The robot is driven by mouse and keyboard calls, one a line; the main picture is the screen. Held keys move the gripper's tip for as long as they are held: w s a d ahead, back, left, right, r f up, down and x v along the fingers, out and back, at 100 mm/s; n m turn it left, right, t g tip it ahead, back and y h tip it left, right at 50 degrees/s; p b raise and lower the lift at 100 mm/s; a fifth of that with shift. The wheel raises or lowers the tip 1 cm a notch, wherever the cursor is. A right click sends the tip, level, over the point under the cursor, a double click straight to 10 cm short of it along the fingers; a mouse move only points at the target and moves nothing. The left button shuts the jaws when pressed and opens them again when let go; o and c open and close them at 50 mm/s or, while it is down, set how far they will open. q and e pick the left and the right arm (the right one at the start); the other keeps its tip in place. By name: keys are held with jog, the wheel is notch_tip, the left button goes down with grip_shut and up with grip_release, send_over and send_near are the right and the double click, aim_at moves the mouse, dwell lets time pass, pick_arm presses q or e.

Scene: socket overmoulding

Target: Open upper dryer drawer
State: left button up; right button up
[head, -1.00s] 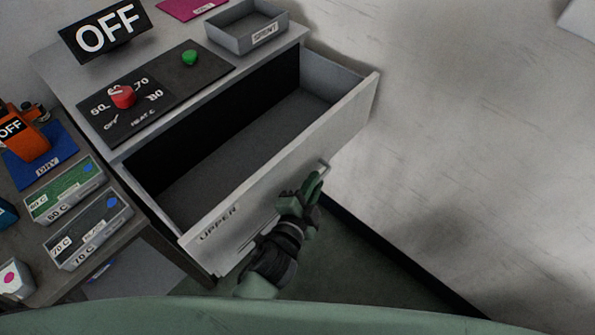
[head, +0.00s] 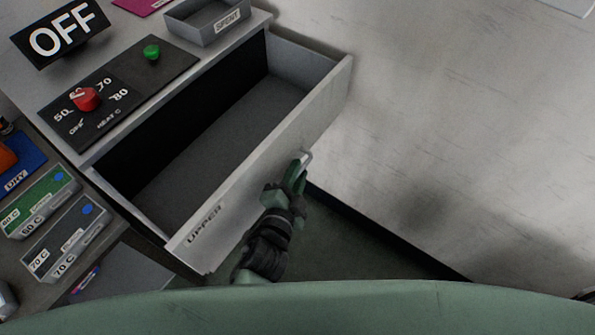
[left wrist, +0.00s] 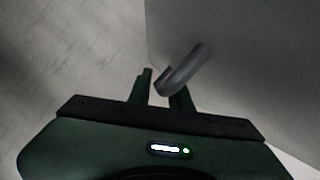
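The upper dryer drawer, with its front labelled UPPER (head: 240,200), is pulled well out of the dryer cabinet in the head view, and its grey inside is empty. Its bar handle (head: 306,157) is on the outer face, mostly hidden by my left gripper (head: 298,172). In the left wrist view the handle (left wrist: 185,68) curves in at the fingertips of my left gripper (left wrist: 160,88). The two fingers are apart, with a visible gap beside the handle, so it does not look clamped. My right gripper is not in view.
On the cabinet top are an OFF sign (head: 62,32), a panel with a red knob (head: 86,98) and green button (head: 152,52), and a SPENT tray (head: 205,28). A side table holds labelled bins (head: 66,236). Floor right of the drawer is clear.

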pick_arm(q)
jog(key=b+v, duration=0.1)
jog(key=v, duration=0.6)
jog(key=shift+s, duration=0.3)
jog(key=shift+a+r, duration=0.1)
